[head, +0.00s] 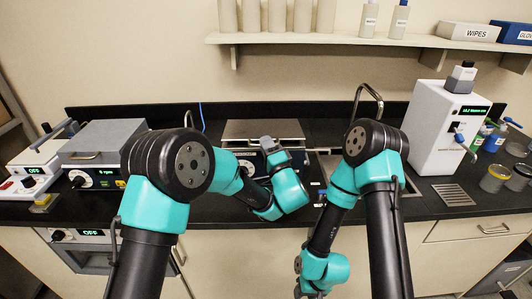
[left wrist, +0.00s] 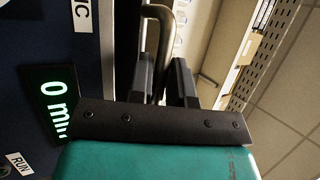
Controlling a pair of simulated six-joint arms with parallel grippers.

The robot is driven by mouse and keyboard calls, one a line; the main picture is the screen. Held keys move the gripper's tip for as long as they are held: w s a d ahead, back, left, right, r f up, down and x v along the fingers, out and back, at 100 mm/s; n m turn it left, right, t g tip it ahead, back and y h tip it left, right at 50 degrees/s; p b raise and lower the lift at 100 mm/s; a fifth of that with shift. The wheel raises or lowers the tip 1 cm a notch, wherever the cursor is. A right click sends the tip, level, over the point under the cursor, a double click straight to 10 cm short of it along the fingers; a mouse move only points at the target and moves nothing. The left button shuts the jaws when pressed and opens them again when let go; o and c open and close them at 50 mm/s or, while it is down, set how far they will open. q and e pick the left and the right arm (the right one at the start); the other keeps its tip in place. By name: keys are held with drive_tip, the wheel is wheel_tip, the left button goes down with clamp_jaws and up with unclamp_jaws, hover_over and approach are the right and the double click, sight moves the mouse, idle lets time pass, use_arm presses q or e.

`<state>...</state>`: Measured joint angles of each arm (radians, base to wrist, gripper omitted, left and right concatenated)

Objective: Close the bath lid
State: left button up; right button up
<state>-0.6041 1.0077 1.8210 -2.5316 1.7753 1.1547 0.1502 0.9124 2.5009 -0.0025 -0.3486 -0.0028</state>
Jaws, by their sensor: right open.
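The bath is the dark blue box at the middle back of the bench, with a grey metal lid (head: 240,129) on top. The lid looks roughly flat, but I cannot tell whether it is fully down. The bath's front panel with a green "0 min" display (left wrist: 60,103) shows in the left wrist view. My left gripper (head: 268,144) is at the bath's front, covering part of it.
A grey-lidded device (head: 103,138) stands left of the bath. A sink with a tall faucet (head: 368,92) is to the right, with the white profiler (head: 440,120) beyond. My right arm's elbow is in front of the sink. Jars (head: 494,178) stand far right.

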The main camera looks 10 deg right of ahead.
use_arm(q)
drive_tip(key=shift+r, duration=0.35)
drive_tip(key=s+a+r, duration=0.2)
drive_tip(key=s, duration=0.5)
drive_tip(key=s+a+r, duration=0.2)
drive_tip(key=s, duration=0.6)
drive_tip(key=shift+s, duration=0.25)
